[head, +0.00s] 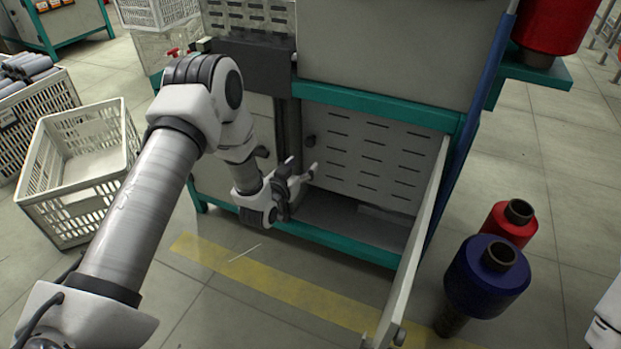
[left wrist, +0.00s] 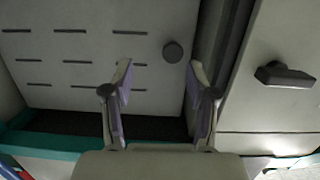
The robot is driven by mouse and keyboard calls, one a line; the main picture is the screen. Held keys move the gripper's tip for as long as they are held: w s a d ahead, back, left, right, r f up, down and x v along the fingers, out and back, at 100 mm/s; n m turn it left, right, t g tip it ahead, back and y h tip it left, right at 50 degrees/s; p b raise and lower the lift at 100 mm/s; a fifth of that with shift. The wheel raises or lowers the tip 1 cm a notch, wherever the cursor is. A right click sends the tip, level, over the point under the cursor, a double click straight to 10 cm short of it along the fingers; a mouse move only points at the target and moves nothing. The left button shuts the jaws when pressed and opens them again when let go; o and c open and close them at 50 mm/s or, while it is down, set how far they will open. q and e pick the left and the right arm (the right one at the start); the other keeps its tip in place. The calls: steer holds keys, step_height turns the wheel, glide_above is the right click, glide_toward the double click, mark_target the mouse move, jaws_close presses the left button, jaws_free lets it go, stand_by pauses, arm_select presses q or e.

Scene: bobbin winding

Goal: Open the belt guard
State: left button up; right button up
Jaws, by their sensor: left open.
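The belt guard appears to be the grey slotted panel (head: 372,158) inside the teal-framed machine bay. It stands upright and looks shut. A round dark knob (head: 310,140) sits near its left edge. My left gripper (head: 302,169) is open and empty in front of the panel, just below the knob. In the left wrist view the slotted panel (left wrist: 75,55) fills the left side, and the knob (left wrist: 172,52) shows just beyond and between the open fingertips (left wrist: 160,72). The fingers appear apart from the knob. My right gripper is out of view.
An outer door (head: 418,240) is swung open toward me on the right. A closed door with a dark handle (left wrist: 285,75) adjoins the panel. Blue (head: 487,276) and red (head: 509,222) bobbins stand at right. A white crate (head: 75,190) is at left. Yellow-striped floor lies in front.

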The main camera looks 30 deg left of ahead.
mark_target(309, 143)
arm_select(q)
steer(key=w+a+b, duration=0.1)
steer(key=w, duration=0.2)
steer(key=w+t+b, duration=0.1)
steer(key=w+b, duration=0.1)
steer(key=w, duration=0.1)
steer(key=w+a+t+b, duration=0.1)
steer(key=w+b, duration=0.1)
steer(key=w, duration=0.2)
steer(key=shift+a+r, duration=0.2)
steer(key=shift+a, duration=0.1)
steer(key=shift+w+r, duration=0.1)
steer(key=shift+w, duration=0.1)
jaws_close()
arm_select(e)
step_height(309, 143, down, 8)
